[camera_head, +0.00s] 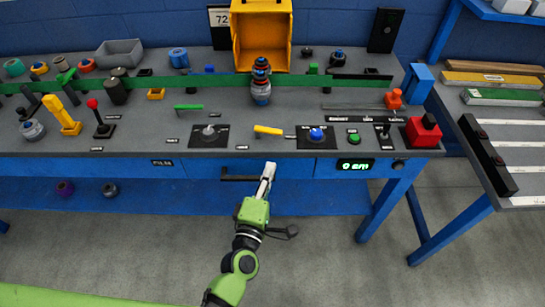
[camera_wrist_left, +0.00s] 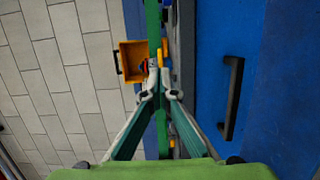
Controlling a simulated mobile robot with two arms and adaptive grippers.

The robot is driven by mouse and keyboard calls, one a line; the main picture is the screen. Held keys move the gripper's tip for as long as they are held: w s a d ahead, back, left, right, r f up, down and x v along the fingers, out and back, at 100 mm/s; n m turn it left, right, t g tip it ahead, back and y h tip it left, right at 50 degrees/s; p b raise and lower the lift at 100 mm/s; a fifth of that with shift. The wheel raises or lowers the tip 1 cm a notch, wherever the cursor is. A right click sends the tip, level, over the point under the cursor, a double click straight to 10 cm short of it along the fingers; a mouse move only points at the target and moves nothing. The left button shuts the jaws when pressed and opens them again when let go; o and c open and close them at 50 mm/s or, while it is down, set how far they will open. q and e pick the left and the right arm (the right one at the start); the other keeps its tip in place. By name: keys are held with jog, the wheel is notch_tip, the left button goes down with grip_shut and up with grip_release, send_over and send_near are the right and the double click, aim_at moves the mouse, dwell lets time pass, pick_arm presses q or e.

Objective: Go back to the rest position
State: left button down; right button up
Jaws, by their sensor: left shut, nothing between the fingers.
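My left gripper (camera_head: 269,170) is in front of the bench's blue front, at the right end of a black drawer handle (camera_head: 238,178) in the head view. In the left wrist view the gripper's fingers (camera_wrist_left: 154,68) meet at their tips, shut and empty. There the handle (camera_wrist_left: 232,98) lies to the right of the fingers, apart from them, on the blue drawer front (camera_wrist_left: 257,95). My left arm reaches up from the bottom of the head view. My right gripper is not in view.
The grey workbench (camera_head: 235,110) carries knobs, levers, buttons and a yellow bin (camera_head: 262,8). A red block (camera_head: 423,131) stands at its right front corner. A side table (camera_head: 510,150) stands to the right. The floor (camera_head: 350,265) in front is clear.

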pick_arm(q)
jog(key=shift+s, duration=0.55)
